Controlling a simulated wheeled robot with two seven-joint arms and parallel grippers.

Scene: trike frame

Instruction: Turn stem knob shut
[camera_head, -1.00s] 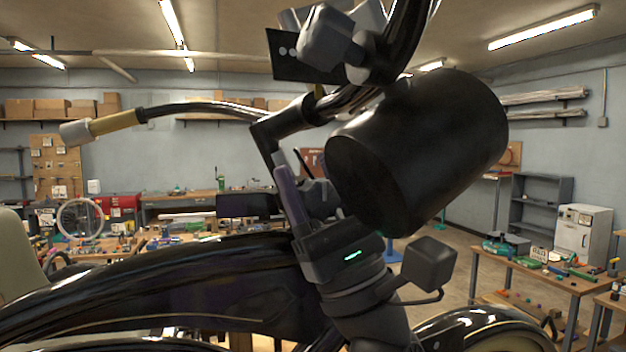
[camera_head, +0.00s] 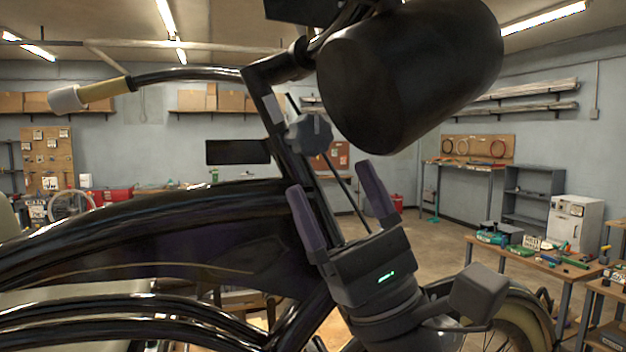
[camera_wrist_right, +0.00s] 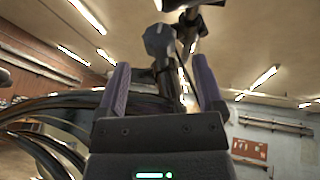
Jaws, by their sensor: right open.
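The grey faceted stem knob (camera_head: 309,134) sits on the trike's black stem (camera_head: 275,115), below the handlebar. It also shows in the right wrist view (camera_wrist_right: 160,42), above and between the fingertips. My right gripper (camera_head: 330,178) points up at it from below, with two purple fingers spread wide. The gripper is open and empty, and the knob is clear of the fingertips. The wrist view shows the same open fingers (camera_wrist_right: 160,64) and the stem behind them. My left gripper is not in view.
A large black cylinder (camera_head: 410,75) hangs right of the knob, above my right gripper. The handlebar (camera_head: 185,75) reaches left to a tan grip. The black frame (camera_head: 150,235) fills the lower left. Workbenches (camera_head: 545,265) stand farther back at right.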

